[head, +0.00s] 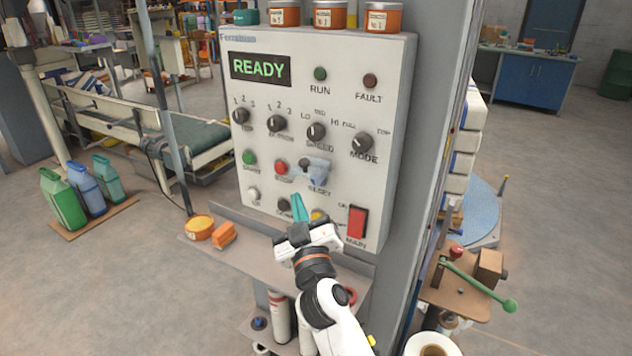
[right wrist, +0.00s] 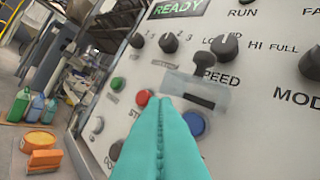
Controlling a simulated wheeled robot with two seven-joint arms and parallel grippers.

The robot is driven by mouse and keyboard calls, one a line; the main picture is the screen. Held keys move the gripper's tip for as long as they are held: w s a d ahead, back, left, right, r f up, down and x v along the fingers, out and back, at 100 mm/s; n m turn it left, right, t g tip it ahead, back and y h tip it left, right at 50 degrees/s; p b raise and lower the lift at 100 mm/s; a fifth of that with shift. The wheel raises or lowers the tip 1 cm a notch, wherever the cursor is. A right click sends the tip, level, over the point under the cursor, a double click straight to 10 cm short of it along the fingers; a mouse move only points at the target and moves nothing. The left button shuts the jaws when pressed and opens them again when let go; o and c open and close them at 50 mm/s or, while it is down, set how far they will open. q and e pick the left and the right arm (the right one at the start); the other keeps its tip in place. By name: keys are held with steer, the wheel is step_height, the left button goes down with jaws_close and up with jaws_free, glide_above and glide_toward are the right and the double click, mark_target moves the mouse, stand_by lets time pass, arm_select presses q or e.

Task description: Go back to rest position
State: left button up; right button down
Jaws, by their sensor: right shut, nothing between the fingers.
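My right gripper (head: 299,208) is in front of the lower part of the grey control panel (head: 312,48). Its teal fingers are shut together with nothing between them, and they also show in the right wrist view (right wrist: 162,135). In that view the fingertips overlap the area between the red button (right wrist: 143,97) and the blue button (right wrist: 197,122); I cannot tell whether they touch the panel. A clear flip cover (head: 314,170) sits over the blue button's place. The panel display (head: 260,68) reads READY. My left gripper is not in view.
A shelf below the panel (head: 262,257) holds an orange tin (head: 198,228) and an orange block (head: 223,234). Several jars stand on top of the panel. Bottles (head: 62,198) stand at left by a conveyor (head: 150,130). A green-handled lever (head: 509,305) is at right. Open floor lies at far right.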

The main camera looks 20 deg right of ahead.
stand_by(0.5)
step_height(320, 180, down, 21)
steer(key=g+y, duration=0.1)
steer(key=g, duration=0.4)
steer(key=s+d+f+g, duration=0.1)
steer(key=s+f+g, duration=0.3)
steer(key=f, duration=0.7)
steer(key=s+d+f+g, duration=0.1)
steer(key=s+f, duration=0.5)
steer(key=f, duration=0.6)
steer(key=s+d+f+m+g, duration=0.1)
steer(key=s+d+f+g, duration=0.25)
steer(key=s+f, duration=0.9)
steer(key=s+d+f+m+g, duration=0.1)
steer(key=s+d+f+g, duration=0.25)
steer(key=s+f, duration=0.9)
steer(key=s+d+g, duration=0.2)
steer(key=s+g, duration=0.1)
steer(key=s, duration=1.4)
steer(key=shift+d+m, duration=0.2)
steer(key=shift+m, duration=0.2)
steer(key=shift+r, duration=0.1)
